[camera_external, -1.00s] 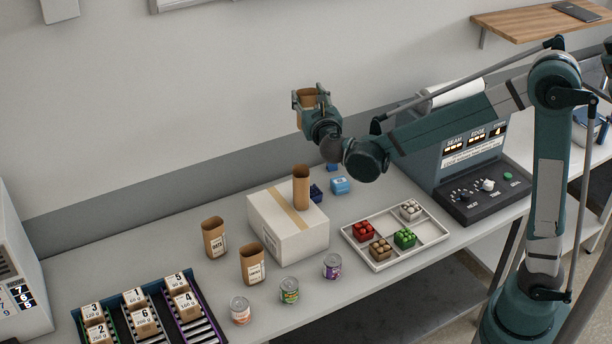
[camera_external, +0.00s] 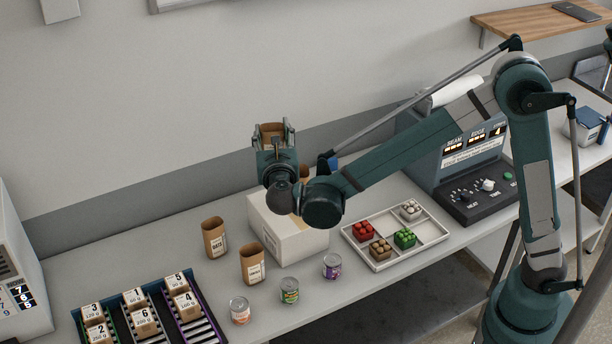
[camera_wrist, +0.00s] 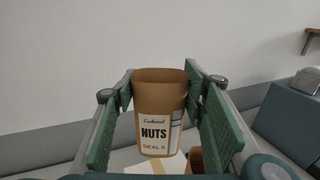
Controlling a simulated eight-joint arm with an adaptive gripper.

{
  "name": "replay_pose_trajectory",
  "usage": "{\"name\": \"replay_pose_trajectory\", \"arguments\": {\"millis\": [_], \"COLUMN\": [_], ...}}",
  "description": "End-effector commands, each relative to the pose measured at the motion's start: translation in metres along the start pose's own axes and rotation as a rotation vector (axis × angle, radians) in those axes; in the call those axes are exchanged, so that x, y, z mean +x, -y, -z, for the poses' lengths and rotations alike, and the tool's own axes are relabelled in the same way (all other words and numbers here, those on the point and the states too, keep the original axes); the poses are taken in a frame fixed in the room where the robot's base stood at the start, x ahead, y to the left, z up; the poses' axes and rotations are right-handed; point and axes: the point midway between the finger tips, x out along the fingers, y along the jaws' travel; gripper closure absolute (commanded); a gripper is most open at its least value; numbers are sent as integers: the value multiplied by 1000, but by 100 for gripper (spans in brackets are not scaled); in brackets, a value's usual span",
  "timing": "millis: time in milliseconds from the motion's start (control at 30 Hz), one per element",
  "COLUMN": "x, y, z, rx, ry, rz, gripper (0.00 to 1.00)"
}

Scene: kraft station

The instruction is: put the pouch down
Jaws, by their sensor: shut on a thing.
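My gripper (camera_external: 272,138) is shut on a brown kraft pouch (camera_external: 270,129) and holds it upright in the air, above and behind the white box with a tape strip (camera_external: 300,240). In the wrist view the pouch (camera_wrist: 158,105) stands between the green finger pads; its label reads NUTS and SEAL, and its top looks open. Another brown pouch (camera_wrist: 196,160) shows partly below it in the wrist view, mostly hidden by my gripper. Two more open brown pouches stand on the bench, one behind (camera_external: 214,238) and one in front (camera_external: 252,264).
Several cans (camera_external: 289,290) stand along the front edge. A rack (camera_external: 170,336) of numbered packs is at the left. The sealing machine (camera_external: 470,165) stands at the right. Bare bench lies left of the pouches.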

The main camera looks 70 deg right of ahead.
Motion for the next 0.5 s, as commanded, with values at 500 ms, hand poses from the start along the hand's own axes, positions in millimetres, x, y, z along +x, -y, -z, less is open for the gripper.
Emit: {"name": "replay_pose_trajectory", "arguments": {"millis": [500], "x": [-33], "y": [-14], "z": [41], "rx": [0], "ry": [0], "rz": [17], "gripper": [70]}}
